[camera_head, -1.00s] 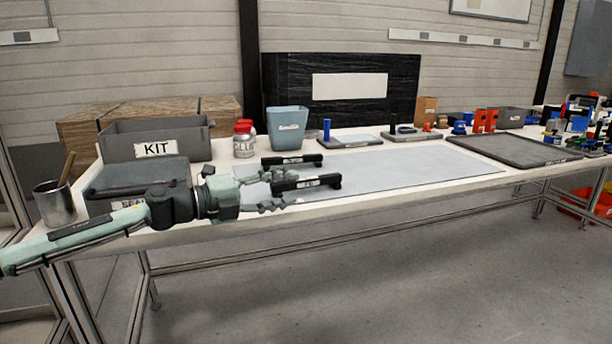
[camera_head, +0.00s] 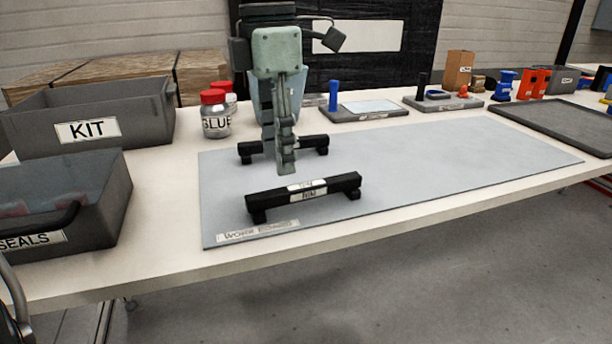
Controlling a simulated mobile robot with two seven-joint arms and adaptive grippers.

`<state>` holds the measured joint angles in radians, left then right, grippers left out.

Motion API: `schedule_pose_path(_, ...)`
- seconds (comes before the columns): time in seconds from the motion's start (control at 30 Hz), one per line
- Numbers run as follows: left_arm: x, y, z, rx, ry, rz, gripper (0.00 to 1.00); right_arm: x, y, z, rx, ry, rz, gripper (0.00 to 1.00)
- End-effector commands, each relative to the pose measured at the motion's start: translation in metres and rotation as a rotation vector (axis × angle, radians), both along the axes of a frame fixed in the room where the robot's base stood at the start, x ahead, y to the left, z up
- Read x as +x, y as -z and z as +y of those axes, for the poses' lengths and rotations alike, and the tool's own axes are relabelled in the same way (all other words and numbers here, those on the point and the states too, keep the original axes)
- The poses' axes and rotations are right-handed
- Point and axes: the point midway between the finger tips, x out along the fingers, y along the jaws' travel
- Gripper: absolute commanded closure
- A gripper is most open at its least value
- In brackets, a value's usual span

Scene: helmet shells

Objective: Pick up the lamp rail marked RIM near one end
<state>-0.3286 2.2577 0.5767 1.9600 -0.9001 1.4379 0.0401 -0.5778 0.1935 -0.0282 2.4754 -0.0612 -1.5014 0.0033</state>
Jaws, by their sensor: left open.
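Two black lamp rails with short feet lie on the grey work board. The front rail (camera_head: 335,187) has white labels at its middle, too small to read surely. The rear rail (camera_head: 314,144) lies behind it, its middle hidden by my left gripper (camera_head: 287,168). That gripper points down, seen edge-on, open and empty. Its fingertips show in front of the rear rail and just above the front rail in the picture; I cannot tell their height.
The work board (camera_head: 440,165) is clear to the right of the rails. A KIT bin (camera_head: 140,105) and a SEALS bin (camera_head: 108,205) stand at left. Red-capped glue jars (camera_head: 215,122) stand behind the board. A dark tray (camera_head: 545,125) lies at right.

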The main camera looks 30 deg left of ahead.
Motion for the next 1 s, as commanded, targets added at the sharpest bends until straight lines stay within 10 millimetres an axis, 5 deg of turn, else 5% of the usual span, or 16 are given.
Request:
schedule_pose_path(0.63,-0.008,0.071,0.001,0.028,0.012,0.011,0.57,0.01,-0.003,0.008,0.017,-0.019,-0.053,0.6)
schedule_pose_path(0.93,-0.007,0.077,0.002,0.028,0.009,0.007,0.57,0.012,-0.004,0.009,0.018,-0.022,-0.061,0.6)
schedule_pose_path(1.0,-0.007,0.077,0.002,0.028,0.01,0.006,0.63,0.012,-0.004,0.009,0.018,-0.022,-0.061,0.6)
